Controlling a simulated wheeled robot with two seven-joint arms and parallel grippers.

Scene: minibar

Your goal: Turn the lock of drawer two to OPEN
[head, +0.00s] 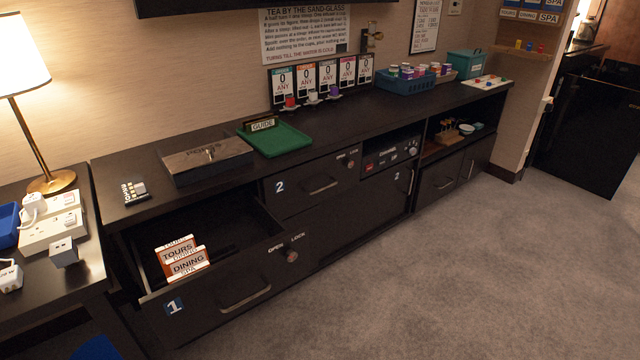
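Drawer two (300,190) is a dark drawer front with a white 2 at its left and a bar handle (320,187). It looks shut, flush with the cabinet. Its lock (350,164) is a small knob at the upper right of the front, with small lettering above it. The knob is too small to tell which way it points. Neither of my grippers is in view.
Drawer one (215,302) below left stands pulled out, with cards (187,262) inside and its own OPEN/LOCK knob (292,256). A green tray (274,139) and a dark box (206,158) sit on the counter above. The carpet (440,270) in front is clear.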

